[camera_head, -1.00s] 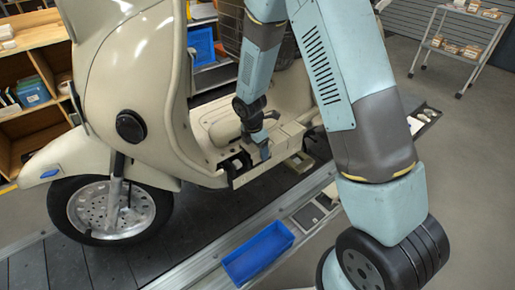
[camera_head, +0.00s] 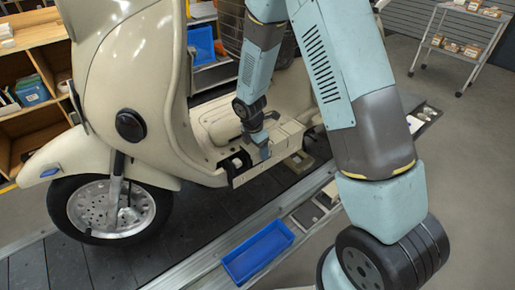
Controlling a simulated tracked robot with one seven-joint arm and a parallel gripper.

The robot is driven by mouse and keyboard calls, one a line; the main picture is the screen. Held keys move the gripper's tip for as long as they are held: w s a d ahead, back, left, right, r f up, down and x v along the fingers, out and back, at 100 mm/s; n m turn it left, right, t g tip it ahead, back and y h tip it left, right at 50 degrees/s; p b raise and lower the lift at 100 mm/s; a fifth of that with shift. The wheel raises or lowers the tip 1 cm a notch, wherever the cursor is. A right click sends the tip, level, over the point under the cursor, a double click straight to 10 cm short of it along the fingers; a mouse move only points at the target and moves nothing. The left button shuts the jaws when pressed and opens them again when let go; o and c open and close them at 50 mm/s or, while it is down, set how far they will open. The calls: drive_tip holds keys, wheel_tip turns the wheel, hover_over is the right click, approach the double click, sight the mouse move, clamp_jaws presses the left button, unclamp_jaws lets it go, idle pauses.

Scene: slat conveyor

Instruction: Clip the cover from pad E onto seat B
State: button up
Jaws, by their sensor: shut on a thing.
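A cream scooter (camera_head: 150,80) stands on the slat conveyor. My gripper (camera_head: 263,151) is low at the scooter's footboard, over a dark-edged ledge (camera_head: 240,177) with beige block-like parts (camera_head: 288,135) on it. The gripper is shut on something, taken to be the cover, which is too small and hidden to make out. I cannot tell which spot on the ledge is seat B, or whether the held piece touches it. Small pads or trays (camera_head: 307,213) lie along the conveyor's near edge, partly behind my arm. No letter is readable, so pad E cannot be picked out.
A blue bin (camera_head: 258,252) sits beside the conveyor rail (camera_head: 200,262). My forearm fills the right middle and hides part of the edge. A wooden shelf (camera_head: 30,75) stands at left, a wheeled rack (camera_head: 458,40) at back right. The floor at right is clear.

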drive_tip(key=shift+f, duration=0.15)
idle(0.5)
drive_tip(key=o, duration=1.1)
drive_tip(key=shift+a, duration=0.1)
drive_tip(key=shift+w+r, duration=0.1)
drive_tip(key=shift+r, duration=0.1)
